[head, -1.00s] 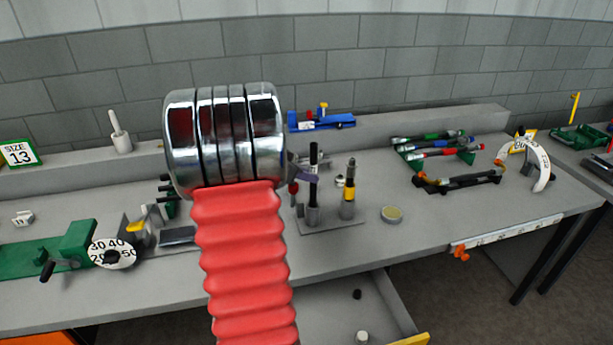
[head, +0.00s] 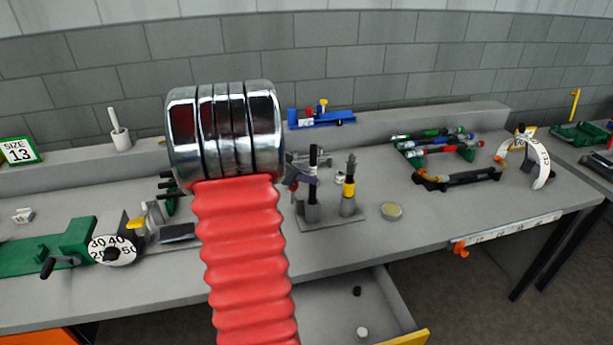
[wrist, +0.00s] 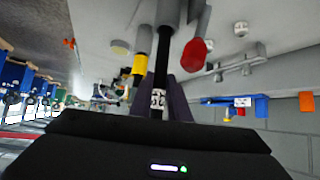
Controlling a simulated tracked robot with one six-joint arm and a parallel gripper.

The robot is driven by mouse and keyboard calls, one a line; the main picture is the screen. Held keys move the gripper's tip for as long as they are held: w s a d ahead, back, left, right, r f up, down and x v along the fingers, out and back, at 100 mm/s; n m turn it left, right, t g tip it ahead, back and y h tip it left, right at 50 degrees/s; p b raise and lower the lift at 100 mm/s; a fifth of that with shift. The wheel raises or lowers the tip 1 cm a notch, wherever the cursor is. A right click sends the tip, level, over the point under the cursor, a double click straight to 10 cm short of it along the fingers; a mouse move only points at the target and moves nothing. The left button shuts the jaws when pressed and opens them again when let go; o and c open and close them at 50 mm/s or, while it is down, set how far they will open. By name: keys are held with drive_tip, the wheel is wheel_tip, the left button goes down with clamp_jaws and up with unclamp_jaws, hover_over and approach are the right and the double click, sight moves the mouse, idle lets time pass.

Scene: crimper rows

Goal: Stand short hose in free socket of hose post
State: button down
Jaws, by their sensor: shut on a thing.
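My gripper (wrist: 160,100), with purple fingers, is shut on the short hose (head: 313,162), a slim black upright piece. In the wrist view the hose shows a pale metal fitting between the fingers. Its far end lines up with a grey socket (head: 312,212) of the hose post (head: 335,220); I cannot tell how deep it sits. Another hose with a yellow band (head: 349,187) stands in the socket to the right; it also shows in the wrist view (wrist: 143,62). A red knob (wrist: 195,55) is close beside the held hose.
My red arm sleeve hides part of the bench. A round tin (head: 391,211) lies right of the post. A blue tool (head: 321,117) is on the back ledge. A rack of hoses (head: 437,145) is farther right. An open drawer (head: 350,305) is below.

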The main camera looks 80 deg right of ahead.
drive_tip(key=shift+f, duration=1.3)
drive_tip(key=shift+r, duration=0.1)
drive_tip(key=shift+r, duration=1.75)
drive_tip(key=shift+f, duration=1.85)
idle(1.5)
drive_tip(key=c, duration=1.6)
unclamp_jaws()
